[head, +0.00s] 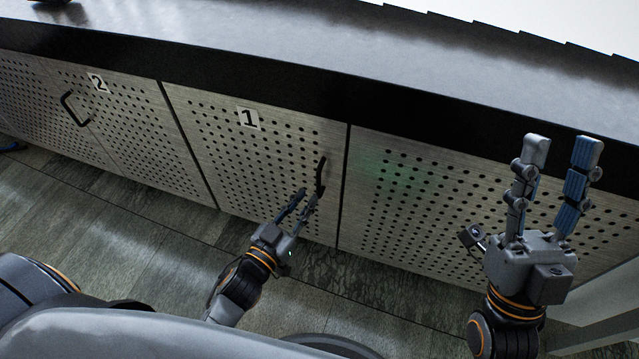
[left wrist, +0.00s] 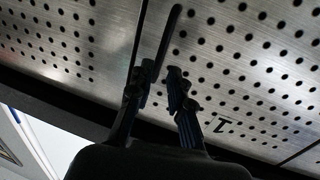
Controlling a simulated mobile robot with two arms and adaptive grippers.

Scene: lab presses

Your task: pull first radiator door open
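The door marked 1 (head: 240,150) is a perforated metal panel, closed flush with its neighbours. Its dark vertical handle (head: 321,177) is near the right edge. My left gripper (head: 308,198) is at the handle's lower end, its fingers slightly apart. In the left wrist view the handle (left wrist: 172,35) runs down towards the gap between the fingertips (left wrist: 158,80), close to the left finger. I cannot tell whether it touches. The left wrist view also shows the label 1 (left wrist: 222,126). My right gripper (head: 560,145) is open and empty, at the right.
Door 2 (head: 130,130), with its own handle (head: 70,108), is closed at the left. A plain perforated panel (head: 420,200) is right of door 1. A dark-edged countertop (head: 300,60) runs above. The floor (head: 130,235) in front is clear.

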